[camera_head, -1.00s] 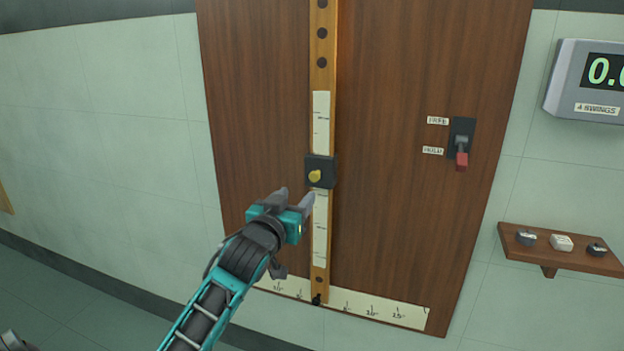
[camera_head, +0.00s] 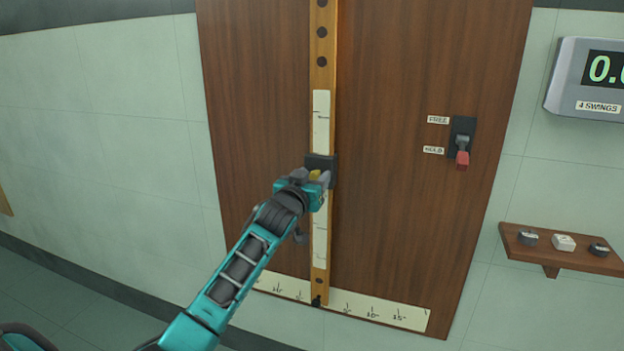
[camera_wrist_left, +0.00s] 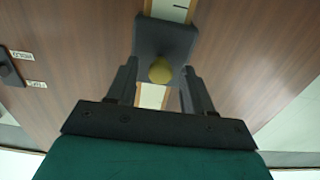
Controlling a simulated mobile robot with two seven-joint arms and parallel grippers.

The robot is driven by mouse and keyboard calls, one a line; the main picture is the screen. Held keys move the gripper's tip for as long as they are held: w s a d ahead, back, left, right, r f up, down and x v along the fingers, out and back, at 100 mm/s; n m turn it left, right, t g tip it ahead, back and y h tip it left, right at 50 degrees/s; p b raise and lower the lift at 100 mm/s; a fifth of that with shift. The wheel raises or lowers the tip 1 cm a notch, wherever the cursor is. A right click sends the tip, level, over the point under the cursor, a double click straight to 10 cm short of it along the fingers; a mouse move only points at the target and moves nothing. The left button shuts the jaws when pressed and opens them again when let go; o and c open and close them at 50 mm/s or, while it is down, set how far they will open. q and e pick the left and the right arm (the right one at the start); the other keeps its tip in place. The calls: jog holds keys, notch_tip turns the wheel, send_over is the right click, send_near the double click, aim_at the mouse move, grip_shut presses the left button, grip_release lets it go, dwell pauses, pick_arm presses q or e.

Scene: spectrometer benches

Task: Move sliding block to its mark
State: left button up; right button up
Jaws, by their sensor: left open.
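The sliding block (camera_head: 321,163) is a dark square block on a vertical wooden bar (camera_head: 321,75) with a white scale strip (camera_head: 321,122). A yellow knob (camera_head: 315,174) sticks out of its front. My left gripper (camera_head: 318,178) is at the block, its fingers on either side of the knob. In the left wrist view the block (camera_wrist_left: 166,35) is ahead, and the knob (camera_wrist_left: 161,70) lies between the open fingertips (camera_wrist_left: 158,72), with gaps on both sides. The gripper partly hides the block's lower part in the head view. My right gripper is not in view.
A brown wooden panel (camera_head: 420,60) stands behind the bar, with a white scale (camera_head: 385,312) along its bottom. A red-handled switch (camera_head: 462,157) labelled FREE and HOLD is on the right. Further right are a digital display (camera_head: 590,80) and a small shelf (camera_head: 575,260) with weights.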

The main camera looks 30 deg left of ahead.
pick_arm(q)
jog(key=shift+c, duration=0.2)
grip_shut()
dwell(0.3)
notch_tip(320, 180, down, 10)
jog(key=b, duration=0.4)
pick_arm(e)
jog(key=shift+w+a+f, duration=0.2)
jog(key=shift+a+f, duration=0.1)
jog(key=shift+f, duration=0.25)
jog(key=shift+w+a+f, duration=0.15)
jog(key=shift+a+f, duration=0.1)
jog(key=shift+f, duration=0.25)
pick_arm(q)
jog(key=shift+f, duration=0.1)
jog(key=shift+o, duration=0.2)
grip_release()
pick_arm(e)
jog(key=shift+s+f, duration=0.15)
